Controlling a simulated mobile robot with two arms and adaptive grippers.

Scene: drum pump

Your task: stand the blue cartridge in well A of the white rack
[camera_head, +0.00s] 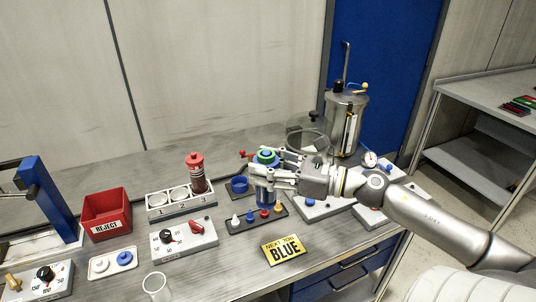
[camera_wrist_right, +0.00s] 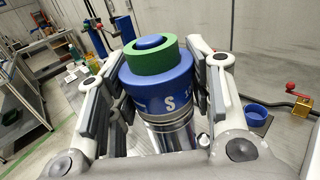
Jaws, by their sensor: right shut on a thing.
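The blue cartridge (camera_head: 265,198) is upright, with a green ring on top, near the middle of the bench in the head view. My right gripper (camera_head: 266,176) is shut around its upper part. In the right wrist view the cartridge (camera_wrist_right: 158,88) stands between the finger pads, with a letter S on its blue band and a shiny metal body below. I cannot tell whether its base touches anything. The white rack (camera_head: 182,212) is to its left, with several round wells. A red cartridge (camera_head: 196,173) stands in the right-hand well; the others look empty.
A dark strip with small coloured pegs (camera_head: 257,220) and a blue ring (camera_head: 239,186) are beside the cartridge. A metal drum (camera_head: 346,122) stands behind right.

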